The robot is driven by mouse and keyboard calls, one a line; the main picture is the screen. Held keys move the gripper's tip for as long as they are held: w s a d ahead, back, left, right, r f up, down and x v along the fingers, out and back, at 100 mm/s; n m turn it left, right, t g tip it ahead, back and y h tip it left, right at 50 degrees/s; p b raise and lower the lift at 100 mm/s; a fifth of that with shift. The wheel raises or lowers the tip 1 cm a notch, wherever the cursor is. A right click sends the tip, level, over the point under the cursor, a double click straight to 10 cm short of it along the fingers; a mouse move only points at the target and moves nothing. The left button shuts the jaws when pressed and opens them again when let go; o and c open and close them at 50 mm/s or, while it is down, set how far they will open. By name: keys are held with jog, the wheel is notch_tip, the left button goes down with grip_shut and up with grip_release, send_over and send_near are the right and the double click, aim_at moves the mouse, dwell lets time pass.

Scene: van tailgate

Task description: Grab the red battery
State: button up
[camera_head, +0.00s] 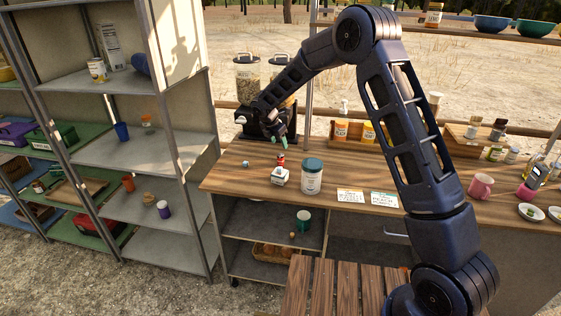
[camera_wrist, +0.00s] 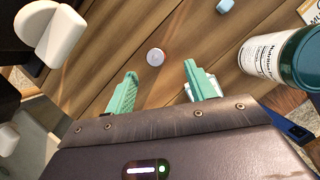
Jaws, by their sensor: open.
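A small red object (camera_head: 281,160), perhaps the red battery, shows in the head view beside or on a small white device (camera_head: 279,177) on the wooden counter. It is too small to make out fully. My gripper (camera_head: 284,145) is just above it, pointing down. In the wrist view my gripper (camera_wrist: 160,72) is open, its two teal fingers apart with nothing held. A small pale round disc (camera_wrist: 155,57) shows beyond the gap between the fingertips; I cannot tell what it belongs to. No red shows in the wrist view. A white object (camera_wrist: 211,84) is partly hidden behind the right finger.
A white jar with a dark teal lid (camera_head: 312,176) stands close on the right, also in the wrist view (camera_wrist: 284,57). A small blue item (camera_head: 245,164) lies left. Dispensers (camera_head: 248,80) stand behind. Two cards (camera_head: 350,195) lie right of the jar.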

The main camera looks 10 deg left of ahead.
aim_at(280, 154)
jog(key=x, duration=0.4)
jog(key=a+x, duration=0.1)
jog(key=x, duration=0.1)
jog(key=shift+f, duration=0.3)
jog(key=shift+a+x, duration=0.1)
jog(key=shift+x, duration=1.2)
jog(key=shift+a+x, duration=0.15)
jog(key=shift+x, duration=1.1)
jog(key=shift+s, duration=0.15)
jog(key=c, duration=1.1)
jog(key=shift+c, duration=0.2)
